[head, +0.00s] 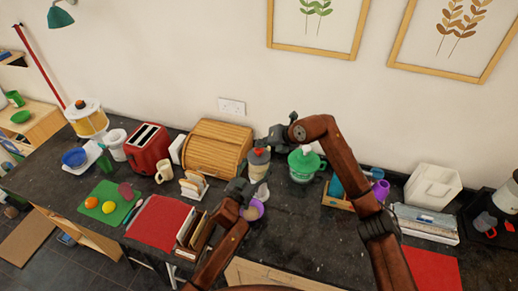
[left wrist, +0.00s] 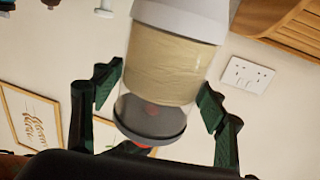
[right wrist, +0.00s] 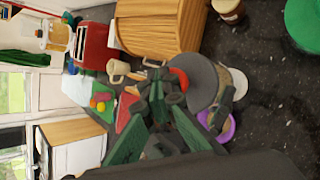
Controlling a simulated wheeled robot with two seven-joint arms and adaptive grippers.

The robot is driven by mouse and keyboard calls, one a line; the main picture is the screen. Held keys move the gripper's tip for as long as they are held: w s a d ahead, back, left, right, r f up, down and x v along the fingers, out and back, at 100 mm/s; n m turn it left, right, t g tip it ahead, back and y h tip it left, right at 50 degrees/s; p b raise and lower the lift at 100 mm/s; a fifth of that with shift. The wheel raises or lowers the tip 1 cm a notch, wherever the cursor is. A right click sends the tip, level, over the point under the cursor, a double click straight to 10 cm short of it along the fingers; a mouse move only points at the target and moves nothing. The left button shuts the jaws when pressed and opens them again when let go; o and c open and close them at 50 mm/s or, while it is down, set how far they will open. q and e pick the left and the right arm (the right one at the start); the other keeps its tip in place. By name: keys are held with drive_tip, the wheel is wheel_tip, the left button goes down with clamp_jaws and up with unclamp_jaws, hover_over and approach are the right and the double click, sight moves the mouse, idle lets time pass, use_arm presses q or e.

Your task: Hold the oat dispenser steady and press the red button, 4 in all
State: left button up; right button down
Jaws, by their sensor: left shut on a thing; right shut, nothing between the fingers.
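The oat dispenser (head: 258,170) stands upright on the dark counter, with a grey lid and a red button (head: 259,151) on top. In the left wrist view the dispenser (left wrist: 176,65) appears inverted, its clear body filled with pale oats. My left gripper (head: 240,186) is shut around its body, one finger on each side. My right gripper (head: 270,140) is shut and empty, close beside the top. In the right wrist view its fingertips (right wrist: 162,90) are next to the red button (right wrist: 180,78) and grey lid (right wrist: 206,82); contact cannot be told. A purple bowl (head: 254,210) sits in front.
A toast rack (head: 193,185) and mug (head: 166,167) are further left. Bare counter shows right of the bowl.

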drive_tip(key=shift+f, duration=1.05)
idle(0.6)
drive_tip(key=shift+r, duration=1.6)
drive_tip(key=shift+r, duration=0.1)
drive_tip(key=shift+r, duration=2.45)
wheel_tip(320, 180, up, 4)
drive_tip(key=shift+f, duration=0.1)
